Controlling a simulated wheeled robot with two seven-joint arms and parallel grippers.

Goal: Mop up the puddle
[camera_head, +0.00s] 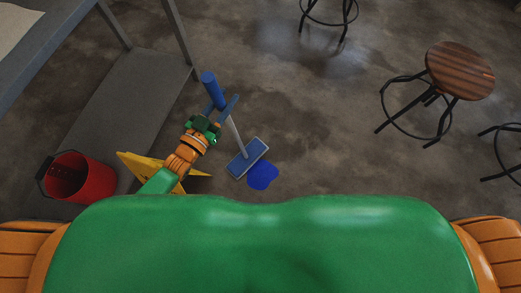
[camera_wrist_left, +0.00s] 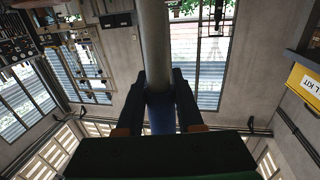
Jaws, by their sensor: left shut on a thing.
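A blue puddle (camera_head: 263,175) lies on the grey floor in front of me, in the middle of the head view. A mop (camera_head: 247,158) with a flat blue head, a grey pole and a blue grip stands tilted, its head at the upper-left edge of the puddle. My left gripper (camera_head: 221,105) is shut on the mop's handle near the blue grip. In the left wrist view the mop's pole (camera_wrist_left: 155,45) runs up between the two dark fingers (camera_wrist_left: 160,98). My right gripper is in neither view.
A red bucket (camera_head: 82,180) and a yellow folded thing (camera_head: 146,167), partly hidden by my arm, stand at the left. A grey table with a lower shelf (camera_head: 130,105) is behind them. A wooden stool (camera_head: 460,70) is at the right. Floor right of the puddle is clear.

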